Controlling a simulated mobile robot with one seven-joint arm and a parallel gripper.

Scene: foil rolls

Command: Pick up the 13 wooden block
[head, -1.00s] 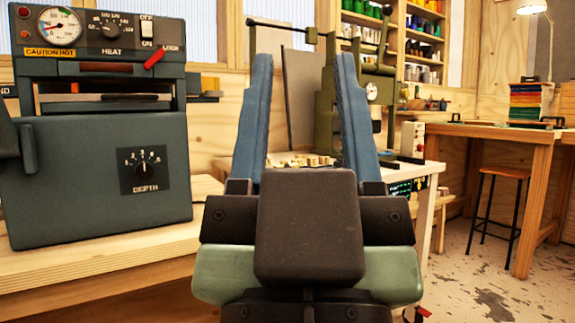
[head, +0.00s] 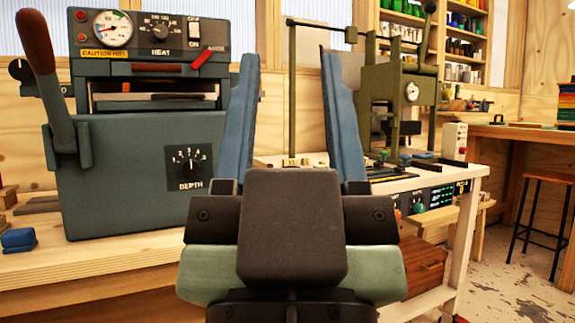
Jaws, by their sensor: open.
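My gripper (head: 292,115) is open, with two blue fingers pointing up and away and nothing visible between them.
A grey heat press (head: 150,150) with a lever stands on the wooden bench (head: 110,265) at the left. A green press frame (head: 405,90) stands on the white table (head: 455,172). A stool (head: 540,205) stands at the right.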

